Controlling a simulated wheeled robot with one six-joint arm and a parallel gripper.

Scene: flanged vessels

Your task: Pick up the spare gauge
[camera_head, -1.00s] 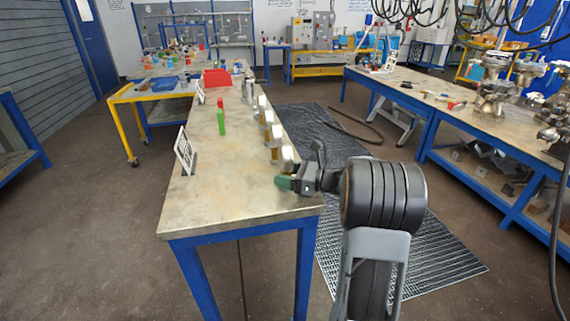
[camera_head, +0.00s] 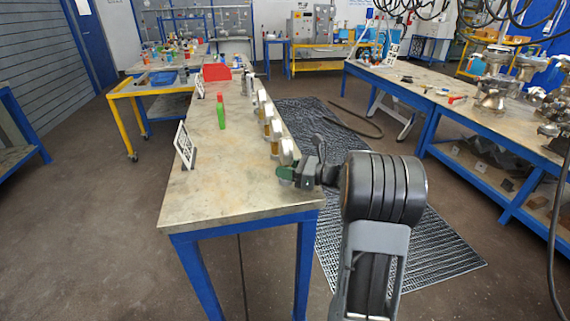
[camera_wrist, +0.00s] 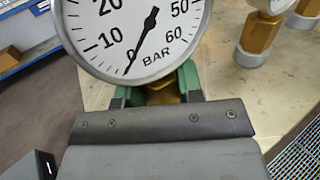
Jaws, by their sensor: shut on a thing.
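The gauge in my gripper has a round white dial (camera_wrist: 135,32), marked in BAR, with its black needle near 0. Its brass stem (camera_wrist: 161,93) sits between the green fingers in the wrist view. In the head view the same gauge (camera_head: 286,151) is the nearest of the row along the bench's right edge. My gripper (camera_head: 285,174) is shut on it from the near right side. The base of the gauge is hidden behind the gripper, so I cannot tell whether it touches the bench.
Other gauges (camera_head: 275,128) stand behind it in a row; one with a brass body (camera_wrist: 259,32) shows at upper right in the wrist view.

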